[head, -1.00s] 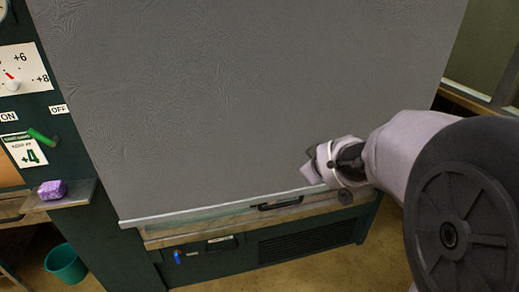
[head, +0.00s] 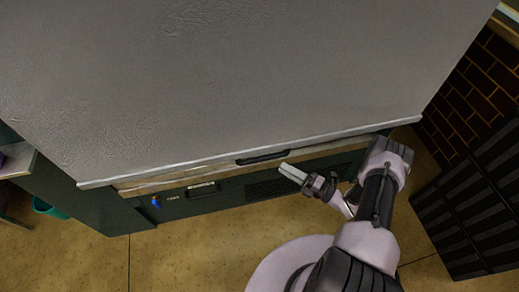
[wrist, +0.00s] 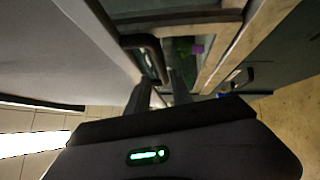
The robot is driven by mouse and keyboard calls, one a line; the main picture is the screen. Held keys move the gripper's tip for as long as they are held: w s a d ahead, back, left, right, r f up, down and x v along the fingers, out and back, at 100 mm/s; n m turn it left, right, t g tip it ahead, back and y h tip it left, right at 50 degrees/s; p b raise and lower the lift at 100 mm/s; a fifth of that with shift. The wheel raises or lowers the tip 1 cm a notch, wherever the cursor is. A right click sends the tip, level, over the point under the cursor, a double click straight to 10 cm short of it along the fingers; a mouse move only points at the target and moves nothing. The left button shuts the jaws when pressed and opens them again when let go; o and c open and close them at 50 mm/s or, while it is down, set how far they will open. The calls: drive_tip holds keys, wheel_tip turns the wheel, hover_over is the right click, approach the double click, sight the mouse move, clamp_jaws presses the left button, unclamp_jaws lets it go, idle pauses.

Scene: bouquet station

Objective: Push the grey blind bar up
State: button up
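The grey blind (head: 240,80) is down over the front of the cabinet. Its pale grey bar (head: 340,137) runs along the lower edge, just above a wooden ledge. A black handle (head: 263,157) sits at the middle of the bar. My gripper (head: 289,171) is just below and right of the handle in the head view. In the wrist view the two dark fingers (wrist: 160,92) stand apart with nothing held between them. The handle (wrist: 150,55) is just ahead of the fingertips there. I cannot tell whether they touch it.
The wooden ledge (head: 150,185) and the dark green cabinet (head: 215,205) are under the bar. A black slatted crate (head: 475,205) stands at the right, near a brick wall (head: 480,85). A teal bucket (head: 48,208) is at the far left. The floor in front is clear.

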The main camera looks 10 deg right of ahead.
sight(259, 154)
drive_tip(key=b+x, duration=0.2)
drive_tip(key=x, duration=0.9)
drive_tip(key=shift+w+a, duration=0.25)
drive_tip(key=shift+w, duration=0.05)
clamp_jaws()
idle(0.8)
